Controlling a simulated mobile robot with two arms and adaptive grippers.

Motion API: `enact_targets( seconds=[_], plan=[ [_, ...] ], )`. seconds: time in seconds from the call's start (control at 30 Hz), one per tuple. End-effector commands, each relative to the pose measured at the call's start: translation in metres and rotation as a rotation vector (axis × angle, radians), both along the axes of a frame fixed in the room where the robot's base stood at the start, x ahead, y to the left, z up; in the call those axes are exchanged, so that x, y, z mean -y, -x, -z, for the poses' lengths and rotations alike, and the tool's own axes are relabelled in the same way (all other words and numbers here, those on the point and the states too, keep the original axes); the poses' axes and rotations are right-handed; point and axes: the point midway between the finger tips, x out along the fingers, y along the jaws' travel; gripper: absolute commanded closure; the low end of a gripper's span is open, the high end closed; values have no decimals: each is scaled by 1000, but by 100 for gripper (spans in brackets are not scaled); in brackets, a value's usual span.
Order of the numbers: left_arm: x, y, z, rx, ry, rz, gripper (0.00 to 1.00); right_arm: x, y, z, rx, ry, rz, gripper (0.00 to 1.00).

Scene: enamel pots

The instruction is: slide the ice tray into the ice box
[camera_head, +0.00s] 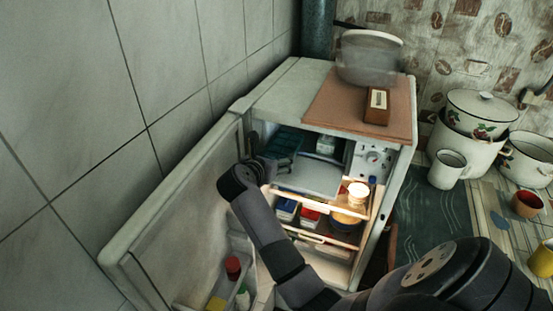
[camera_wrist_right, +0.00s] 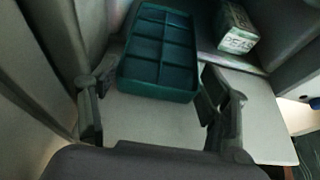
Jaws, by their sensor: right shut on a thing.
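The ice tray (camera_head: 284,143) is dark green and rectangular, with several compartments. It is at the left of the mouth of the ice box, the top compartment of the open fridge. In the right wrist view the ice tray (camera_wrist_right: 158,50) is above a pale flat panel (camera_wrist_right: 150,118) at the mouth. My right gripper (camera_head: 264,158) is at the tray's near end. In its wrist view my right gripper (camera_wrist_right: 150,86) has a finger at each side of that end, shut on the tray. The tray's far end is partly in shadow. My left gripper is out of view.
A small printed box (camera_wrist_right: 238,28) stands in the ice box, right of the tray. The open fridge door (camera_head: 185,215) is to the left. Shelves below hold food containers (camera_head: 309,216). A pot (camera_head: 369,57) and a small box (camera_head: 377,106) sit on top of the fridge.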

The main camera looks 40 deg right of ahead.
Motion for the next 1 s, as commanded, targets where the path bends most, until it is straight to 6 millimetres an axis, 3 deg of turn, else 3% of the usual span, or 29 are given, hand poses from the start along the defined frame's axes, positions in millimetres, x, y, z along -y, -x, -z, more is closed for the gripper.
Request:
enact_targets(
  seconds=[0.47,0.5,0.83,1.0],
  plan=[
    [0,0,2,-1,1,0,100,-1,-2,-1,3,2,-1,65],
    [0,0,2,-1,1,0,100,-1,-2,-1,3,2,-1,28],
    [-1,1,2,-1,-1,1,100,-1,-2,0,2,0,-1,6],
    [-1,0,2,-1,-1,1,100,-1,-2,0,0,1,0,6]
  ],
)
